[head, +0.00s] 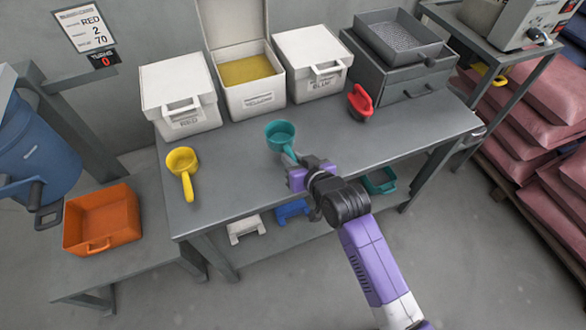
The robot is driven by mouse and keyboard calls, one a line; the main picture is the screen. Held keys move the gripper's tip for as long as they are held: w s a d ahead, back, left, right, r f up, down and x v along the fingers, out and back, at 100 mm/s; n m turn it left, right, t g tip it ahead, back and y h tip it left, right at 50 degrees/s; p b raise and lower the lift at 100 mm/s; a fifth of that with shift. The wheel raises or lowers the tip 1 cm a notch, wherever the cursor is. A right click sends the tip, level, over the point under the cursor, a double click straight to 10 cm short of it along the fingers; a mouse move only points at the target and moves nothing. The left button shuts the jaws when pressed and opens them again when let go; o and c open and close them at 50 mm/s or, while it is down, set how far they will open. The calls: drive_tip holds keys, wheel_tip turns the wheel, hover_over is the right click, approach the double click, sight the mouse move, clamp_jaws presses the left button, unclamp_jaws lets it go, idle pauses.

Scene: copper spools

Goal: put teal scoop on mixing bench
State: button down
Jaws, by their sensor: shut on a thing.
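The teal scoop (281,134) is above or on the grey mixing bench (235,197), near the middle of its top, with its cup facing up and its handle toward me. My gripper (299,174) is shut on the scoop's handle at the bench's front edge. The jaws hide the handle's end. I cannot tell whether the cup touches the bench top.
A yellow scoop (183,168) lies at the bench's left. White bins (178,98) stand along the back, one open with yellow powder (247,69). A red scoop (360,102) is at right, beside a grey sieve box (398,42). An orange tray (101,219) sits lower left.

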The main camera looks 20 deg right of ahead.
drive_tip(key=shift+f, duration=2.6)
drive_tip(key=shift+f, duration=0.1)
drive_tip(key=c, duration=1.3)
unclamp_jaws()
drive_tip(key=shift+r, duration=0.25)
drive_tip(key=v, duration=1.2)
drive_tip(key=shift+f, duration=0.1)
